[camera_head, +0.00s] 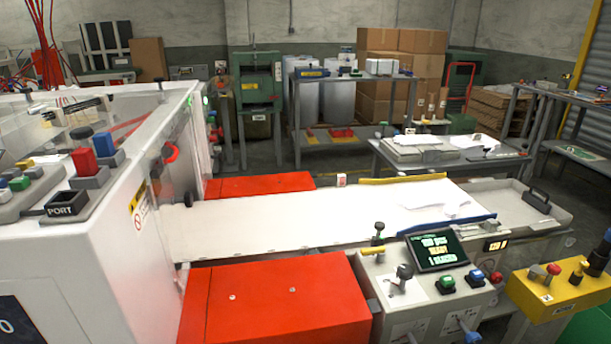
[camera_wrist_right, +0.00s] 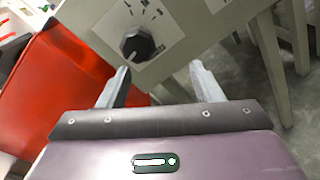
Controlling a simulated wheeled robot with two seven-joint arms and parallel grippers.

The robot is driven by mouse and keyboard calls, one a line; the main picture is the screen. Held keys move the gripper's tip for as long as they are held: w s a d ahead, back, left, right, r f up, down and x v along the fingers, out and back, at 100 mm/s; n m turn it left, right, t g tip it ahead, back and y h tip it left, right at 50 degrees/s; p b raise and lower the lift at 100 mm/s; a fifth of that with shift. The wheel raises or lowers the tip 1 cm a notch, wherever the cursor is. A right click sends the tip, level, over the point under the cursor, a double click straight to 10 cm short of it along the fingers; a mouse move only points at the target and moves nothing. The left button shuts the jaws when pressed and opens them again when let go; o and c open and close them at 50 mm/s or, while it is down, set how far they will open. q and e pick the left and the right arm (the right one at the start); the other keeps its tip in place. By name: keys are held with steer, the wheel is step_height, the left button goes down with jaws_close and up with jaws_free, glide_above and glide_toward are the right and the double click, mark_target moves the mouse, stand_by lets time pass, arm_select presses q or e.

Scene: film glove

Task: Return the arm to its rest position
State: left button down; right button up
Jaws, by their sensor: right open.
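My right gripper (camera_wrist_right: 160,68) shows in the right wrist view. Its two pale fingers are spread apart with nothing between them. A black knob (camera_wrist_right: 137,43) on a light control panel lies just past the left fingertip; I cannot tell whether they touch. Neither gripper nor arm shows in the head view. My left gripper is in no view. In the head view, the control panel (camera_head: 385,290) carries a dark knob (camera_head: 405,271), a screen (camera_head: 436,250) and coloured buttons.
A red cover (camera_head: 275,300) stands left of the panel. Behind it runs a white conveyor bed (camera_head: 300,222) with white sheets (camera_head: 440,205) at its right. A white machine (camera_head: 110,225) fills the left. A yellow control box (camera_head: 555,295) stands right. Grey floor shows beyond.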

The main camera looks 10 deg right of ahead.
steer(key=s+d+f+m+g+h+p, duration=0.15)
steer(key=s+f+m+g, duration=0.25)
steer(key=s+f+m, duration=0.4)
steer(key=s+f+m+g+h+p, duration=0.1)
steer(key=s+f+m+g+h, duration=0.1)
steer(key=s+f+m+g, duration=0.65)
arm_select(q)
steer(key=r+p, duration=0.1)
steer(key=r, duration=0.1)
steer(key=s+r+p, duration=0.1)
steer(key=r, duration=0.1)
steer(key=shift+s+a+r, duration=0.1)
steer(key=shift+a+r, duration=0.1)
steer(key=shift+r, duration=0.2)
arm_select(e)
steer(key=s+a+f+m+g+y, duration=0.1)
steer(key=s+a+f+m+g, duration=0.1)
steer(key=s+a+f+m, duration=0.3)
steer(key=s+a+f+m+g+y, duration=0.1)
steer(key=s+a+f+m, duration=0.4)
steer(key=s, duration=0.9)
steer(key=a+f+y, duration=0.1)
steer(key=a+f, duration=0.1)
steer(key=a, duration=0.1)
steer(key=shift+s+m+g, duration=0.3)
steer(key=shift+m+g, duration=0.05)
steer(key=shift+w+d, duration=0.1)
